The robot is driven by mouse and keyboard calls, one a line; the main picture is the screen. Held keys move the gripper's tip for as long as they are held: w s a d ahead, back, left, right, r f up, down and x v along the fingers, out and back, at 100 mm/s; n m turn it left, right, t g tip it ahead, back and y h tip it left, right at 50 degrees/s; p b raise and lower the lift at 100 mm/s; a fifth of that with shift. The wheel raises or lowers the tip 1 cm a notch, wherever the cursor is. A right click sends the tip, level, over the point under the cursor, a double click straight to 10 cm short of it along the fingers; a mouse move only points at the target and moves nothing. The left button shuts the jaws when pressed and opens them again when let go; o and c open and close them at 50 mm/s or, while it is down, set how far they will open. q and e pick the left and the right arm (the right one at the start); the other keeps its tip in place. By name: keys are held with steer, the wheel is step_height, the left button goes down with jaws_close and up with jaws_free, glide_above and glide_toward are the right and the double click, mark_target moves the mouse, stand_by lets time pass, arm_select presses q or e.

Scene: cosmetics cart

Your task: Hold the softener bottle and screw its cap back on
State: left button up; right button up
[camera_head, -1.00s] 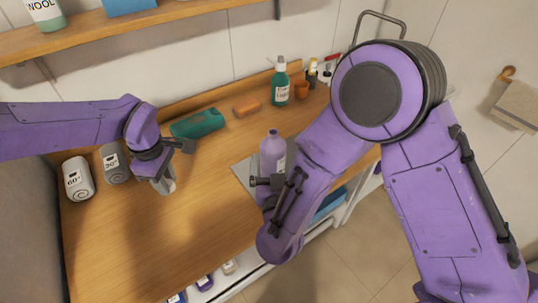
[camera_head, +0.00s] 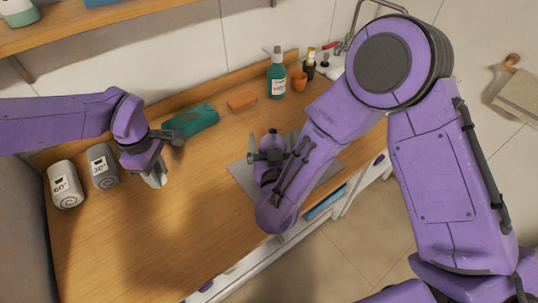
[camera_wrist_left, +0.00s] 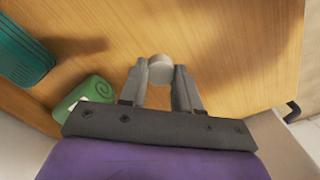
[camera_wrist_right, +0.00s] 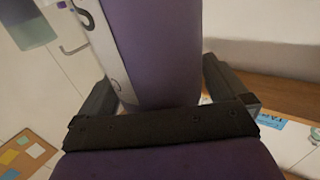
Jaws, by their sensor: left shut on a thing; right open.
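The softener bottle is purple and upright on a grey mat (camera_head: 241,178). In the head view my right gripper (camera_head: 268,158) is in front of it and hides most of it. In the right wrist view the bottle (camera_wrist_right: 150,45) stands between the open fingers of my right gripper (camera_wrist_right: 160,92), one finger on each side. My left gripper (camera_head: 156,178) is over the left part of the counter, apart from the bottle. In the left wrist view its fingertips (camera_wrist_left: 160,70) are shut on a pale round cap (camera_wrist_left: 159,61).
An orange block (camera_head: 241,101) and a green pump bottle (camera_head: 277,77) are at the back. The counter's middle is clear.

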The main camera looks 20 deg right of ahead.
arm_select(q)
steer(key=shift+s+r, duration=0.3)
steer(key=shift+s, duration=0.25)
arm_select(e)
steer(key=shift+s+a+r, duration=0.1)
steer(key=shift+s+r, duration=0.15)
steer(key=shift+s, duration=0.25)
arm_select(q)
steer(key=shift+s+a, duration=0.15)
arm_select(e)
steer(key=shift+s+a+r, duration=0.1)
steer(key=shift+s, duration=0.05)
steer(key=c, duration=0.3)
arm_select(q)
steer(key=shift+a, duration=0.1)
arm_select(e)
steer(key=c, duration=1.5)
arm_select(q)
steer(key=shift+r, duration=0.1)
